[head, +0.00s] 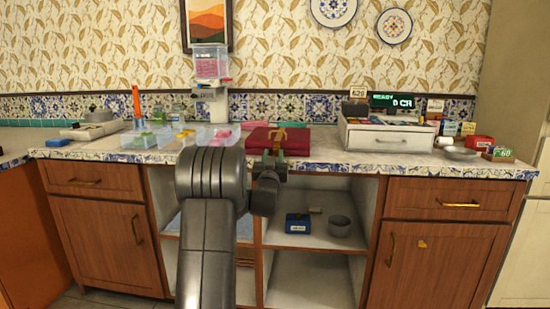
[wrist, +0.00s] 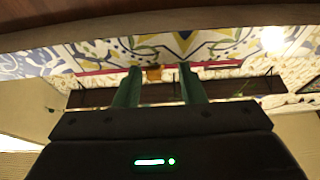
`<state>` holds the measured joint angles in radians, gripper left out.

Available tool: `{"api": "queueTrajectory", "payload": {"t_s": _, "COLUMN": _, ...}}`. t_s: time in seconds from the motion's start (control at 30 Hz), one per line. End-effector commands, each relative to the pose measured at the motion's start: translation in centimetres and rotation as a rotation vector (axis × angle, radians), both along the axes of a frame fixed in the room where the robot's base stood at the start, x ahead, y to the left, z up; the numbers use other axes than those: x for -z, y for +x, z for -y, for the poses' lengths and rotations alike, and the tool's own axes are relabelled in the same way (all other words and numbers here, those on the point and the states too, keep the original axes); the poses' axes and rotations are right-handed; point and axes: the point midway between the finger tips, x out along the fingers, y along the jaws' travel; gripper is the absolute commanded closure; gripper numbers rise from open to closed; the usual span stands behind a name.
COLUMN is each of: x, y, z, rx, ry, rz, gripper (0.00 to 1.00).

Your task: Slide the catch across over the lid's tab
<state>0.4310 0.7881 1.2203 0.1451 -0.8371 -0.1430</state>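A dark red box (head: 297,135) with its lid down sits on the counter's front part in the head view. A brass-coloured catch (head: 277,148) shows at its front, with more brass on top. In the wrist view a small brass piece (wrist: 153,74) lies between the green fingers, near the box's thin red edge (wrist: 95,72). I cannot tell whether it is the catch or the tab. My gripper (wrist: 160,72) is open, its two fingers apart on either side of that piece. In the head view my gripper (head: 272,160) is just in front of the box, and partly hides its front.
Clear trays (head: 145,140) with coloured items stand left of the box. A white cash register (head: 388,136) stands to the right. The patterned counter edge (head: 335,167) runs under the box. Open shelves below hold a blue box (head: 298,223) and a grey bowl (head: 339,226).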

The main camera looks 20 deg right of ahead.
Motion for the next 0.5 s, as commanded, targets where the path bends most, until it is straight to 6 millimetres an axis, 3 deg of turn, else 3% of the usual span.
{"api": "queueTrajectory", "payload": {"t_s": 0.27, "x": 0.1, "y": -0.2, "z": 0.0, "rx": 0.002, "ry": 0.001, "rz": 0.0, "gripper": 0.64}}
{"api": "queueTrajectory", "payload": {"t_s": 0.5, "x": 1.0, "y": -2.4, "z": -1.4, "rx": 0.001, "ry": 0.001, "rz": -0.002, "gripper": 0.64}}
